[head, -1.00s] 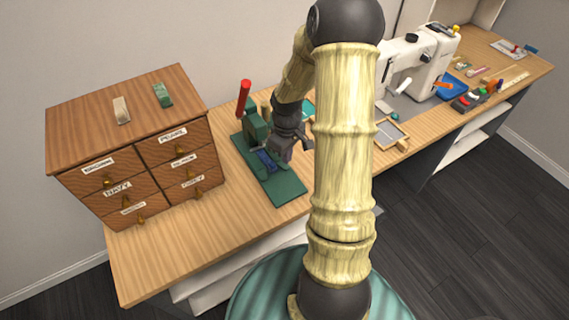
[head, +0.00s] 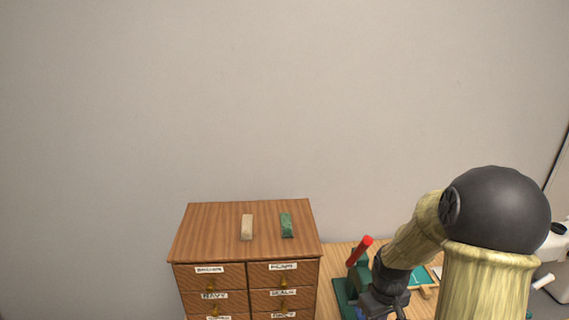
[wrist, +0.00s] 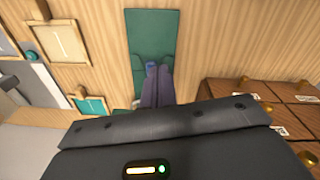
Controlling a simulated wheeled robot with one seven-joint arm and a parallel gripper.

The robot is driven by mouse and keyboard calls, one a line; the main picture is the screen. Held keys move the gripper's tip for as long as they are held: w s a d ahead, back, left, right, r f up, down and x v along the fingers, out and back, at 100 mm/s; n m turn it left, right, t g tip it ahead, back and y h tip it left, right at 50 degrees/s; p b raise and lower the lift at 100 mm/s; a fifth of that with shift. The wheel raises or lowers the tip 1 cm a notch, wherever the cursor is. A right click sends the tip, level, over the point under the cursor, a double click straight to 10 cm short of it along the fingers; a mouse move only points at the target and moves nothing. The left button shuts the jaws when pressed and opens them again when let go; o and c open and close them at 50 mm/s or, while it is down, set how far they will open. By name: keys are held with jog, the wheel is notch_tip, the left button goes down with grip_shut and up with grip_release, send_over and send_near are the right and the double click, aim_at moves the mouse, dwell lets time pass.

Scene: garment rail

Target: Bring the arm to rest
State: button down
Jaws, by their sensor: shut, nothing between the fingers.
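My gripper (head: 382,303) hangs low at the bottom of the head view, over the workbench and just right of a green press with a red handle (head: 359,251). In the wrist view its dark fingers (wrist: 157,84) are together, with nothing seen held between them. They are over the press's green base (wrist: 150,32); I cannot tell whether they touch it. A small blue part shows by the fingertips. My arm is bent at a dark elbow joint at the right of the head view.
A wooden drawer cabinet (head: 246,257) with labelled drawers stands left of the press. A beige piece (head: 247,227) and a green piece (head: 286,225) lie on its top. A framed tray (wrist: 60,45) is on the bench. A white machine (head: 552,245) is partly cut off at right.

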jog(key=s+a+r+m+t+p, duration=0.2)
jog(key=s+a+r+m, duration=0.1)
jog(key=s+a+r, duration=0.5)
jog(key=shift+s+a+r+m, duration=0.35)
jog(key=shift+s+r, duration=0.2)
jog(key=shift+r, duration=0.35)
